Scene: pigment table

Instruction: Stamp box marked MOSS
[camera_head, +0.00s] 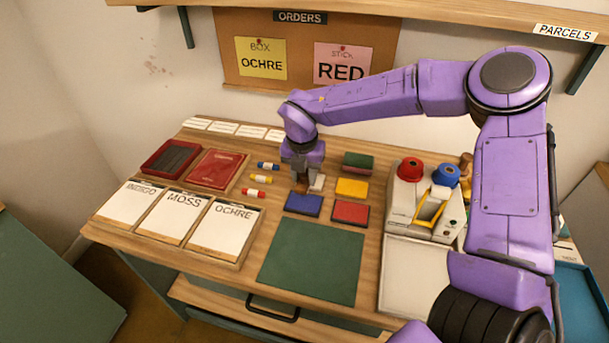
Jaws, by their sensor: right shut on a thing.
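The box marked MOSS (173,216) lies flat at the left of the table, between the INDIGO box (130,203) and the OCHRE box (224,227). Its white top shows no mark besides the label. My right gripper (302,178) points down at the table's middle, well right of the MOSS box. It is shut on a small brown object (301,186), perhaps a stamp, mostly hidden by the fingers. This object is just behind the blue pad (303,205); I cannot tell whether it touches anything below. My left gripper is not in view.
Red (350,212), yellow (352,188) and green (357,168) pads lie right of the gripper. A green mat (312,262) lies in front. A grey machine (408,208) stands at right. Two red cases lie behind the boxes. Order notes read BOX OCHRE (261,59) and STICK RED.

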